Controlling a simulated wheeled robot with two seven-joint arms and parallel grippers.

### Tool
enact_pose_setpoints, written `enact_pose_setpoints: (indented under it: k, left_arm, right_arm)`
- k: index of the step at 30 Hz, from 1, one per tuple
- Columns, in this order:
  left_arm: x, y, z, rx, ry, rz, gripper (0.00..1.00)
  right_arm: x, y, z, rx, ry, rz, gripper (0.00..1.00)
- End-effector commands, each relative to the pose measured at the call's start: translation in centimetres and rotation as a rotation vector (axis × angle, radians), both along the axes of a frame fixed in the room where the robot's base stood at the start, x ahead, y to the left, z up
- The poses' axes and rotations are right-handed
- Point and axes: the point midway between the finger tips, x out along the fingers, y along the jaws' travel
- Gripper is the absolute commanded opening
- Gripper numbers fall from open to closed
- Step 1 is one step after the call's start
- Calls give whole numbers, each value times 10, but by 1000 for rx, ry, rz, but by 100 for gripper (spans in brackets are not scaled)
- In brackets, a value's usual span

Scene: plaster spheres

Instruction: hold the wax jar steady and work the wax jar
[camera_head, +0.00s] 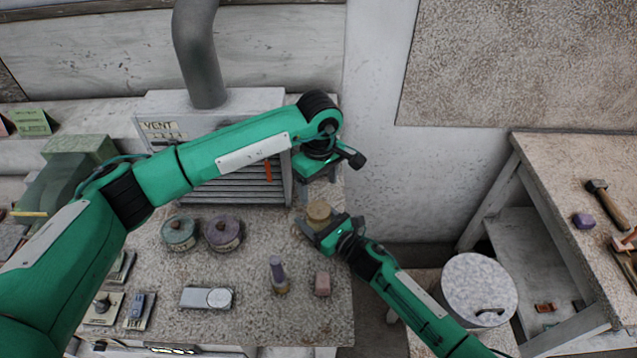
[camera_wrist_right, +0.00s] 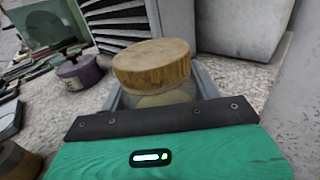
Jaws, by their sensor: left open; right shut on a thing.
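The wax jar (camera_head: 319,211) has a round wooden lid and stands near the right edge of the stone-topped bench. In the right wrist view the wax jar (camera_wrist_right: 153,68) shows its pale body below the lid, between my right gripper's fingers. My right gripper (camera_head: 322,222) is shut on the jar's body from the front right. The lower part of the jar is hidden by this gripper (camera_wrist_right: 155,98). My left gripper (camera_head: 317,190) is open and empty, pointing down just above and behind the lid, apart from it.
A vent box (camera_head: 220,105) stands behind, under my left arm. Two round lidded pots, one green (camera_head: 180,233) and one purple (camera_head: 223,233), sit to the left. A lidded bin (camera_head: 474,285) is right.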

Motion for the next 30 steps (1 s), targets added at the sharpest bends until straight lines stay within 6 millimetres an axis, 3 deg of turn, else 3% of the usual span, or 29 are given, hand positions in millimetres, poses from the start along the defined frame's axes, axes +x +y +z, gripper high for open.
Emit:
enact_pose_setpoints:
  k: [18,24,30]
  left_arm:
    - [0,1,-1,1,2,-943,72]
    - [0,1,-1,1,2,-1103,72]
    - [-1,1,-12,-2,5,-1142,72]
  right_arm:
    - [0,0,0,0,0,0,0]
    - [0,0,0,0,0,0,0]
    - [0,0,0,0,0,0,0]
